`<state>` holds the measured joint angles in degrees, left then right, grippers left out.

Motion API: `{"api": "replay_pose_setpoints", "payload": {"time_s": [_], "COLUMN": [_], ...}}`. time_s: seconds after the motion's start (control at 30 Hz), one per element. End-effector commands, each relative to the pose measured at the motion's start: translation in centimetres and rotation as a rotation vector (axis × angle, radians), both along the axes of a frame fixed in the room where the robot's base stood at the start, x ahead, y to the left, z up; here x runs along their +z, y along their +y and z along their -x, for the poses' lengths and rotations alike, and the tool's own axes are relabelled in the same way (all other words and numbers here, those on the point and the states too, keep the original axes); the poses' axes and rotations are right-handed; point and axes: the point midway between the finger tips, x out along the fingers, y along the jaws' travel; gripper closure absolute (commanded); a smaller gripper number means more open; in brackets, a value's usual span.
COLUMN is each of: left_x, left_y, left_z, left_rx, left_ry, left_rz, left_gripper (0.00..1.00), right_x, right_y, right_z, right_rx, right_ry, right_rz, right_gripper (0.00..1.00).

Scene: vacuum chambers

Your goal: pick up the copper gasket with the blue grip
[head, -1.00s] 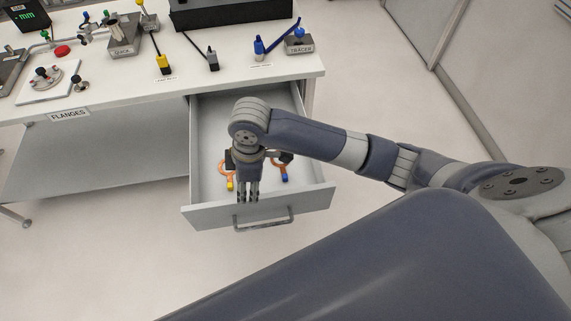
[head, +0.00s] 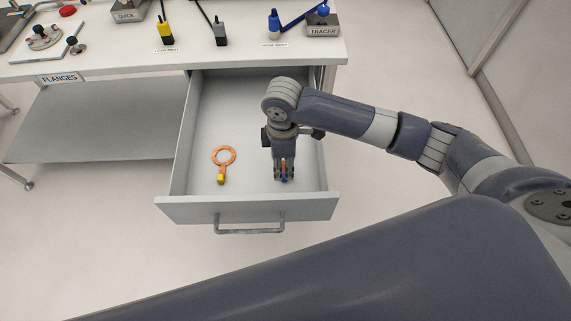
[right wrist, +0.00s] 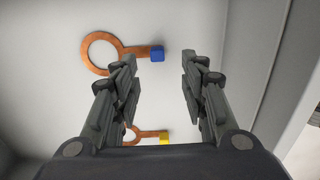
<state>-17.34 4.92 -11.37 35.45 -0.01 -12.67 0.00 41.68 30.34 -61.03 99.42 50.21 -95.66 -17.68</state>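The copper gasket with the blue grip (right wrist: 100,67) lies on the floor of the open drawer. Its ring is flat and its blue block (right wrist: 157,55) shows between my fingertips in the right wrist view. My right gripper (right wrist: 160,64) is open and points down into the drawer. In the head view my right gripper (head: 284,178) covers most of this gasket, with a bit of blue between the fingers. I cannot tell how high the fingertips are above it. My left gripper is not in view.
A second copper gasket (head: 223,157) with a yellow grip (head: 221,179) lies left of my gripper in the drawer (head: 185,207). The drawer walls and front handle (head: 250,230) surround the work area. The white bench top (head: 110,55) is behind it.

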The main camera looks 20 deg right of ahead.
Motion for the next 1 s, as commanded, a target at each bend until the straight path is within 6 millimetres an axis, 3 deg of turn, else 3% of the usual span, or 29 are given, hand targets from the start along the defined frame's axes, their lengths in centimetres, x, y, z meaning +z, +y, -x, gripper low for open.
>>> {"api": "replay_pose_setpoints", "payload": {"time_s": [0.23,0.5,0.8,0.83,1.0], "left_x": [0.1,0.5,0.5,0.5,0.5], "left_y": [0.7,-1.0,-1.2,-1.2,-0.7], "left_z": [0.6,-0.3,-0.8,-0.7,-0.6], "left_rx": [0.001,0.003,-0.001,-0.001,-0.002], "left_ry": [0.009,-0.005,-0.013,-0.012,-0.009], "left_rz": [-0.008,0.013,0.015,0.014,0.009], "left_gripper": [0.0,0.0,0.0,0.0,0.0], "right_x": [-2.1,-5.9,-6.5,-6.5,-6.5], "right_y": [-0.1,-0.4,-0.4,-0.4,-0.4], "right_z": [0.0,-0.2,-0.2,-0.2,-0.2], "right_rx": [0.0,0.001,0.001,0.001,0.001], "right_ry": [0.001,0.0,-0.002,-0.002,-0.002], "right_rz": [0.001,0.001,0.0,0.0,0.0], "right_gripper": [0.6,0.6,0.6,0.62,1.0]}}
